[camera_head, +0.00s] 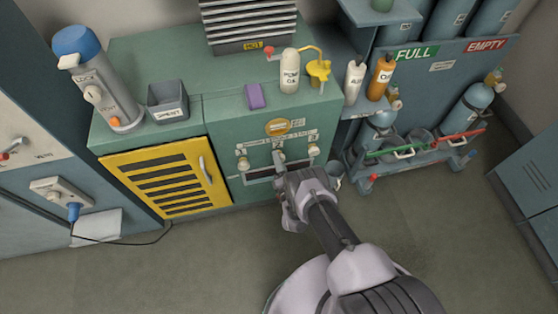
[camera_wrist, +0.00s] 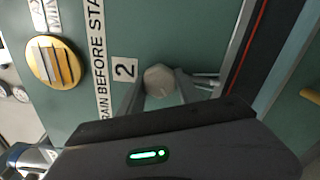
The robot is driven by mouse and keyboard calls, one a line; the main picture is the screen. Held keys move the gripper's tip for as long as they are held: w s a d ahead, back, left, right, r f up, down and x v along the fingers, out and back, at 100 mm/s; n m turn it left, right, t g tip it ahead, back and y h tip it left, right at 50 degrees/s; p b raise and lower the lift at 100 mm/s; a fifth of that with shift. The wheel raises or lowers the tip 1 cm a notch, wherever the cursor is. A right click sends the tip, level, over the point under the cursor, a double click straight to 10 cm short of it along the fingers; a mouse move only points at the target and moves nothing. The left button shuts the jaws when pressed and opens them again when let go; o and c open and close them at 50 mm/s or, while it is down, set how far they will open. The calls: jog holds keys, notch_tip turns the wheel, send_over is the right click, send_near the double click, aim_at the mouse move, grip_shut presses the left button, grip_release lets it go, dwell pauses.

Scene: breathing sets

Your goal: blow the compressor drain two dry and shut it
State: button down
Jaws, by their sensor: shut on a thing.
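The green compressor cabinet (camera_head: 225,120) has a row of drain valves low on its front. Drain two's hexagonal knob (camera_wrist: 160,80) is pale grey and sits beside the label "2" (camera_wrist: 124,70). My gripper (camera_wrist: 162,92) has one finger on each side of this knob and is shut on it. In the head view my gripper (camera_head: 281,172) is at the middle valve, and my wrist covers part of it. The other drain valves, left (camera_head: 243,163) and right (camera_head: 313,151), stand clear of my gripper. I cannot tell whether drain two is turned open or shut.
A round yellow plate (camera_head: 278,126) is above the valves. A yellow louvred door (camera_head: 168,177) is at left. A cylinder cart (camera_head: 415,160) stands at right. A pump oil bottle (camera_head: 290,72) is on top. The floor (camera_head: 440,220) at right is clear.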

jog(key=n, duration=0.4)
jog(key=shift+w+r+n, duration=0.1)
jog(key=shift+w+n, duration=0.05)
jog(key=shift+n, duration=0.15)
dwell(0.4)
jog(key=c, duration=0.8)
grip_release()
jog(key=shift+c, duration=0.2)
jog(key=shift+f+b, duration=0.2)
jog(key=shift+b, duration=0.1)
